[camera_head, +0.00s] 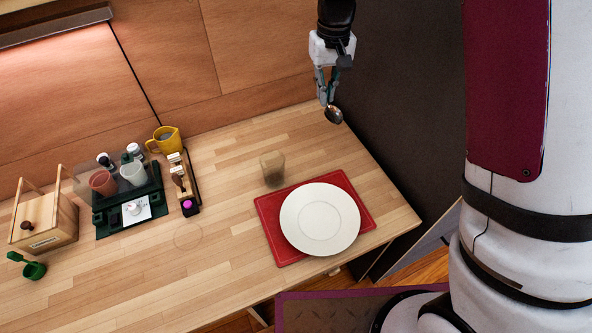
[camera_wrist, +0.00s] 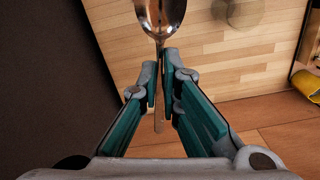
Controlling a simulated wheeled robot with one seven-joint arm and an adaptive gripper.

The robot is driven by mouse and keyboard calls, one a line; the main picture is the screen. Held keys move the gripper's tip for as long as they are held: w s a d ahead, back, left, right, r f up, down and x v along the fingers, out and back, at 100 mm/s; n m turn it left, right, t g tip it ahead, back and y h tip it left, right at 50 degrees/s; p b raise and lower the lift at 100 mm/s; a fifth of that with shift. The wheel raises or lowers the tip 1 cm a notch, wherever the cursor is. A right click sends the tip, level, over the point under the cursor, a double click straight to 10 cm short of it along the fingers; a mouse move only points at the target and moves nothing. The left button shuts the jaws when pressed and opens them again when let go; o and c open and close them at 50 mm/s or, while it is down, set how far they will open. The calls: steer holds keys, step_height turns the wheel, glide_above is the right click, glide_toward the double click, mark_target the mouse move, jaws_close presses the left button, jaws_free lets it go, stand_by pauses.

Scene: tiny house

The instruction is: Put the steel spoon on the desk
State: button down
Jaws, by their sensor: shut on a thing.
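The steel spoon (camera_head: 334,114) is held in my gripper (camera_head: 328,92), which is shut on its handle. The wrist view shows the spoon (camera_wrist: 160,14) with its bowl at the top of the picture and its handle running between the two fingers of my gripper (camera_wrist: 162,82). In the head view, the spoon is near the back right part of the wooden desk (camera_head: 230,255), its bowl hanging below the fingertips. It appears to be above the surface; its exact height is hard to tell.
A white plate (camera_head: 320,218) lies on a red mat (camera_head: 270,232). A translucent cup (camera_head: 272,168) stands behind them. A yellow mug (camera_head: 166,140), a dark green tray (camera_head: 104,224) and a wooden box (camera_head: 45,225) are at the left. Bare desk lies between the cup and the back right.

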steer(key=a+f+n+b, duration=0.2)
steer(key=a+f+b, duration=0.3)
steer(key=a, duration=0.4)
steer(key=b, duration=0.2)
glide_toward(285, 153)
steer(key=shift+n, duration=0.3)
steer(key=s+f, duration=0.1)
steer(key=f, duration=0.3)
steer(key=s+f, duration=0.1)
steer(key=f, duration=0.1)
steer(key=shift+s+a+f, duration=0.1)
steer(key=shift+s+f, duration=0.2)
steer(key=shift+f, duration=0.05)
steer(key=c, duration=2.2)
jaws_free()
steer(key=shift+f, duration=0.15)
steer(key=o, duration=0.4)
step_height(285, 153, up, 12)
steer(key=shift+r, duration=0.2)
